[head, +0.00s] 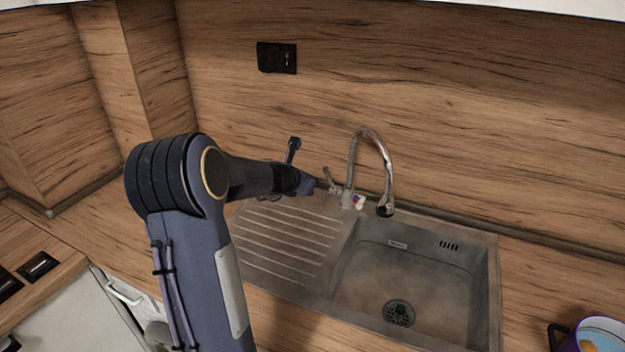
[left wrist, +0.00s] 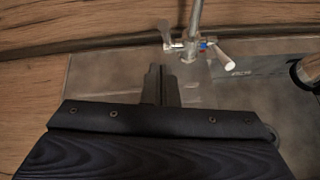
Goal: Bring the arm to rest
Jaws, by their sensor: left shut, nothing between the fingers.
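My left arm comes in from the left in the head view and reaches over the sink's ribbed drainboard. Its gripper (head: 322,187) is close to the tap's base, with its fingers pointing to the right. In the left wrist view the gripper (left wrist: 157,84) has its two fingers together, with nothing between them. The tap (head: 372,160) stands upright behind the basin, with a tall curved spout. The tap's base and levers (left wrist: 188,45) show just beyond the fingertips in the left wrist view. My right gripper is in neither view.
The steel sink (head: 487,290) has an empty basin on the right with a drain (head: 399,312). A colourful pot (head: 600,336) stands at the lower right corner. A wooden splashback (head: 440,100) with a black socket (head: 277,57) rises behind. The counter right of the sink is mostly clear.

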